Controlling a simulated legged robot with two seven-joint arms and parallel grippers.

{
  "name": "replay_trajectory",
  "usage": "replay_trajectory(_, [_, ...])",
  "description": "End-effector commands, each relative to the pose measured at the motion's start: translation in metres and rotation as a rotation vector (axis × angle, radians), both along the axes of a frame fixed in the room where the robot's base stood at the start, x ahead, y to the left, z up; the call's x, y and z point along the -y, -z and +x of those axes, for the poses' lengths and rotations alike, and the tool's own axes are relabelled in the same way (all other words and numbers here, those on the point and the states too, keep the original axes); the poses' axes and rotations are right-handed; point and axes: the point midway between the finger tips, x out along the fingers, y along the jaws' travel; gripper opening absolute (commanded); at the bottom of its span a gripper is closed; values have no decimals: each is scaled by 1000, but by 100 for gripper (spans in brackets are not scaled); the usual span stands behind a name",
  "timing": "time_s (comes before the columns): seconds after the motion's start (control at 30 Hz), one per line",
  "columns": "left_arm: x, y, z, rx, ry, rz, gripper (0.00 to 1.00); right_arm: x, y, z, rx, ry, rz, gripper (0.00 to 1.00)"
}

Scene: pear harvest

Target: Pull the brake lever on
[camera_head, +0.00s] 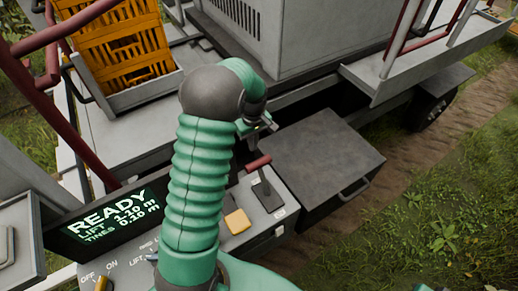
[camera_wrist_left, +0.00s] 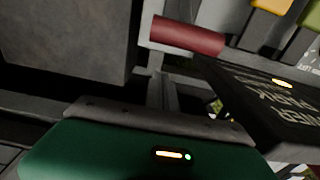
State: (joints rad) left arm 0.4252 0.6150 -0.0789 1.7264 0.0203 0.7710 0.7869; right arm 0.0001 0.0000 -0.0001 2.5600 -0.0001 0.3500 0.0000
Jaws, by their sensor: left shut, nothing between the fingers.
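The brake lever (camera_head: 258,163) has a red grip on a dark stalk and stands on the grey control console. Its red grip also shows in the left wrist view (camera_wrist_left: 187,36), at the top, beyond the gripper. My left gripper (camera_head: 254,128) is just above and behind the red grip in the head view, partly hidden by my green arm. It is shut and empty. I cannot tell from these views whether it touches the lever. My right gripper is in neither view.
A yellow button (camera_head: 237,221) sits beside the lever. A display (camera_head: 112,217) reads READY, with lift 1.10 m and tines 0.10 m. A grey box (camera_head: 318,160) stands right of the lever. Orange crates (camera_head: 115,45) are at upper left. Grass lies at right.

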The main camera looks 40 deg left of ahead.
Motion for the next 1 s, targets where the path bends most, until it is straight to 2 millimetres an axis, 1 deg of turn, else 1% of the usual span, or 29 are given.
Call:
replay_trajectory(0.03, [0, 8, -1, -5, 0, -3, 0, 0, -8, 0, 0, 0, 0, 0])
replay_trajectory(0.07, [0, 14, -1, -5, 0, -3, 0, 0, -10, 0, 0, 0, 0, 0])
replay_trajectory(0.13, [11, 8, -3, 0, 5, -1, 0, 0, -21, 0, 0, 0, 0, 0])
replay_trajectory(0.3, [32, 4, -9, 0, 2, 0, 0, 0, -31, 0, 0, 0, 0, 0])
replay_trajectory(0.43, [38, 5, -11, 1, 1, 2, 0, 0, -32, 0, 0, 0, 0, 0])
replay_trajectory(0.77, [37, 6, -9, 0, 2, 2, 0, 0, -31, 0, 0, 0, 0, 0])
replay_trajectory(1.0, [36, 2, 1, 14, 4, 44, 0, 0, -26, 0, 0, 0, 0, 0])
